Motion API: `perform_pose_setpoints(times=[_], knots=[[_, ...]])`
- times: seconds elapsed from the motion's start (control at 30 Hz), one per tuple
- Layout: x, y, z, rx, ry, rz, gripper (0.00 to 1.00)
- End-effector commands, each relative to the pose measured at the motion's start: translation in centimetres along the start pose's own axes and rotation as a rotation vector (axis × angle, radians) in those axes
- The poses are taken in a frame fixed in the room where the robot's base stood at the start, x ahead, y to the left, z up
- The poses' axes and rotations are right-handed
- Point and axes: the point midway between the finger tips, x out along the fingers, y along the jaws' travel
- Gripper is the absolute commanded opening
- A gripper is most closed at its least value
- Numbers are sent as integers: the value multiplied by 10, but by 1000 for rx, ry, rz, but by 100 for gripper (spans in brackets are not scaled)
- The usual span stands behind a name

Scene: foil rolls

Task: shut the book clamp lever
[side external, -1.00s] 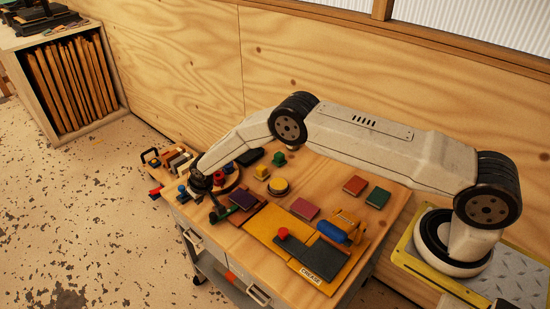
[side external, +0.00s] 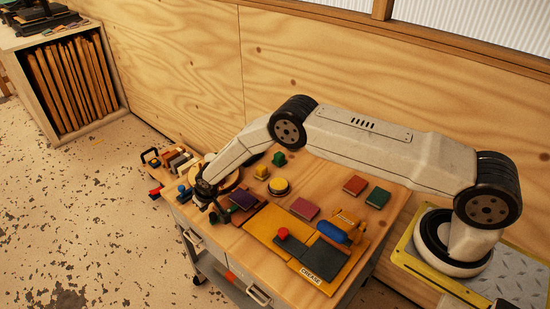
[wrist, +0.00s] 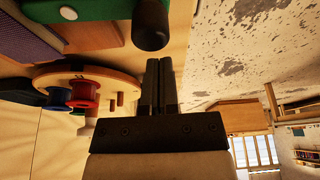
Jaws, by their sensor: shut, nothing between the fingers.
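The book clamp is green, beside a purple book (side external: 243,199) on the left part of the bench. In the wrist view its green part (wrist: 75,14) lies at the upper left with the purple book (wrist: 20,40). The lever's black rounded knob (wrist: 150,25) is at the top centre, just beyond my fingertips. My gripper (wrist: 158,62) is shut and empty, its fingers together and pointing at the knob; I cannot tell whether they touch. In the side view my gripper (side external: 209,207) is at the bench's left end and hides part of the clamp.
A round wooden stand with a red spool (wrist: 84,91) and a blue spool is close to my fingers. In the side view a yellow board (side external: 262,225) with a red knob (side external: 283,233) and a blue roller (side external: 332,232) lie to the right. Small books (side external: 355,185) lie behind.

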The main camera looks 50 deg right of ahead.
Motion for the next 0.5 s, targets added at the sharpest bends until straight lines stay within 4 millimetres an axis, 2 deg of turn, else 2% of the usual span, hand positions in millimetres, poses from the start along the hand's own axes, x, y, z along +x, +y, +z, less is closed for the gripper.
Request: perform_pose_setpoints(times=[0.2, 0.5], knots=[[-4, 0, 10, 1, 0, 0, 0], [-5, 0, 14, 0, 2, -1, 0]])
